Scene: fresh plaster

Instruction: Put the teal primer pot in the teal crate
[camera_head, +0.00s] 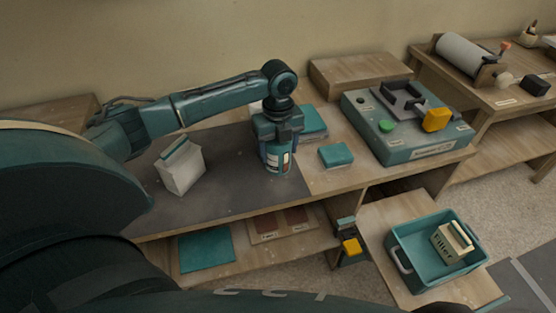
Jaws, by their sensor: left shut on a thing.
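The teal primer pot (278,163), with a pale label, is upright over the right end of the dark mat. My left gripper (277,143) comes down from above and is shut on the pot, hiding its upper part. I cannot tell whether the pot's base touches the mat. The teal crate (403,262) stands on a low wooden stand at the lower right. My right gripper is not in view.
A white bag (180,168) stands on the dark mat (232,190), left of the pot. A teal block (336,155) lies right of it. A teal machine (420,147) with a yellow part stands beyond. A yellow-fronted device (350,246) is between bench and crate.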

